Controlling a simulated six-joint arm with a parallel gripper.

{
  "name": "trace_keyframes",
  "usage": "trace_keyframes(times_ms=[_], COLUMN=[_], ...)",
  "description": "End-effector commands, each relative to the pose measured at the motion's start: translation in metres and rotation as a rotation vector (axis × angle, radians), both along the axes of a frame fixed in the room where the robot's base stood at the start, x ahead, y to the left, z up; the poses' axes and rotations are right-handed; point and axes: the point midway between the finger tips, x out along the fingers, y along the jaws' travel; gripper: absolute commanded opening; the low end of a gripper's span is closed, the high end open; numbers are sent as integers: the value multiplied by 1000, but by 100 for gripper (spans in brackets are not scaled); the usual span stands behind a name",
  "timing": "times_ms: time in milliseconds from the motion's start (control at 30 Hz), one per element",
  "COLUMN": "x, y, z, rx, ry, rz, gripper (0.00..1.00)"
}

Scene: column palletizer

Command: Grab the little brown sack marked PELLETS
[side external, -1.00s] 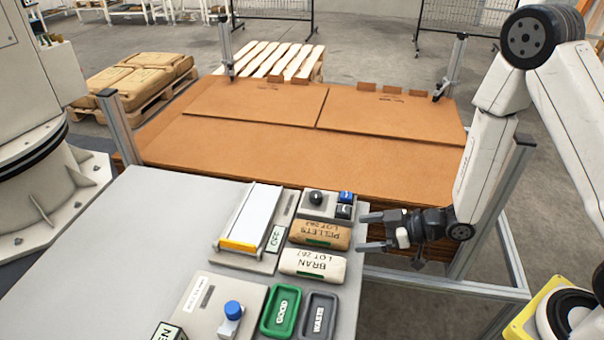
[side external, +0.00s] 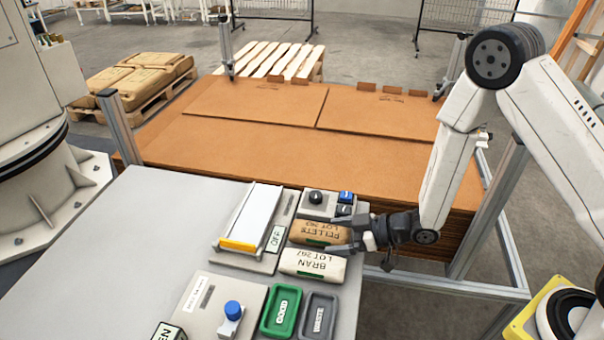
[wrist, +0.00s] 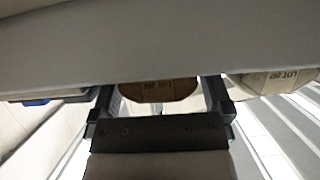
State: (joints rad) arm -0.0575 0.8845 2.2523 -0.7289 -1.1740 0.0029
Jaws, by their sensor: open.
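The little brown sack marked PELLETS (side external: 312,232) lies on the grey table near its right edge, in the side view. My gripper (side external: 345,232) is open at the sack's right end, with one finger on the far side and one toward the near side. In the wrist view the brown sack (wrist: 158,90) shows between the two open fingers (wrist: 160,98). The fingers are not closed on it. Whether they touch its sides I cannot tell. Part of the sack's right end is hidden by the fingers in the side view.
A white sack marked BRAN (side external: 312,265) lies close in front. A control box (side external: 318,203) with a black knob and blue buttons stands just behind. A sliding panel with an OFF sign (side external: 275,239) is at left. Green (side external: 281,312) and grey (side external: 318,316) trays sit nearer.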

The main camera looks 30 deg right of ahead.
Motion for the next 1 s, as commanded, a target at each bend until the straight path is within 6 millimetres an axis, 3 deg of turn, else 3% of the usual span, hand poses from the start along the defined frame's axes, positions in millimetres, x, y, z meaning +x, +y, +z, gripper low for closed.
trace_keyframes(times_ms=[667, 933, 1000], x=[8, 8, 8], y=[8, 8, 8], z=[-4, -4, -4], rx=[-1, -1, 0], ry=[-1, -1, -2], rz=[-1, -1, -1], gripper=[100, 14, 9])
